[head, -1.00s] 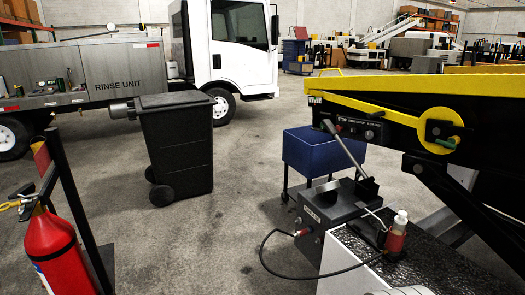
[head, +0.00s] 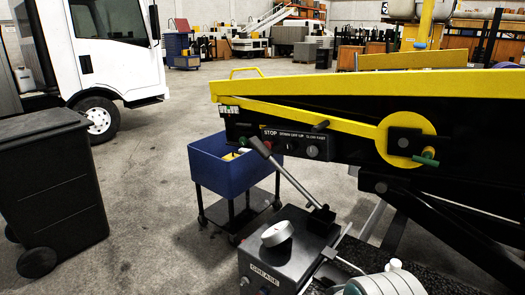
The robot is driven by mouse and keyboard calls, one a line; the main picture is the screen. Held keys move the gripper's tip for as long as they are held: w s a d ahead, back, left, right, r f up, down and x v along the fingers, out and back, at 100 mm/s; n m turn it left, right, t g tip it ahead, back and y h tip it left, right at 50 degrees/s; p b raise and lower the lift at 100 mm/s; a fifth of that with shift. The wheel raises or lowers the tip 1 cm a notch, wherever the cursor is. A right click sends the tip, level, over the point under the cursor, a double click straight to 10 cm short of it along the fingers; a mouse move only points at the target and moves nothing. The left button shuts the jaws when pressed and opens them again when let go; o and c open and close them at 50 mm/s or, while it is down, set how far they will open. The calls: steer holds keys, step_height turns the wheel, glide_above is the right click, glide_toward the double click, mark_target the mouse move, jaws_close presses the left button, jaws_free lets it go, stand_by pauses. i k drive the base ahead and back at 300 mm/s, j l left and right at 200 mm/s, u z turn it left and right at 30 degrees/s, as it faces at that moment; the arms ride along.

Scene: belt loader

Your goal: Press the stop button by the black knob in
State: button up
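A black control panel (head: 296,145) is on the side of the yellow and black belt loader (head: 460,122), in the middle of the head view. It carries the label STOP at its left end, with more white lettering to the right. A dark round knob (head: 312,151) sits at the panel's lower right. A small reddish spot shows under the STOP label, but the grip of a pump lever (head: 287,176) stands in front of that area and partly hides it. My gripper is not in view.
A grey box marked GREASE (head: 285,257) carries the lever and a round pale object (head: 277,234), close in front. A blue cart (head: 224,170) stands left of the panel. A black wheeled bin (head: 55,185) is farther left. Open floor lies between bin and cart.

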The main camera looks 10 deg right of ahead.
mark_target(269, 144)
steer(key=i+j, duration=0.25)
steer(key=j, duration=0.2)
steer(key=i+j, duration=0.3)
steer(key=j, duration=0.15)
steer(key=i+j, duration=0.25)
steer(key=j, duration=0.2)
steer(key=i+l+u, duration=0.1)
steer(key=i, duration=0.95)
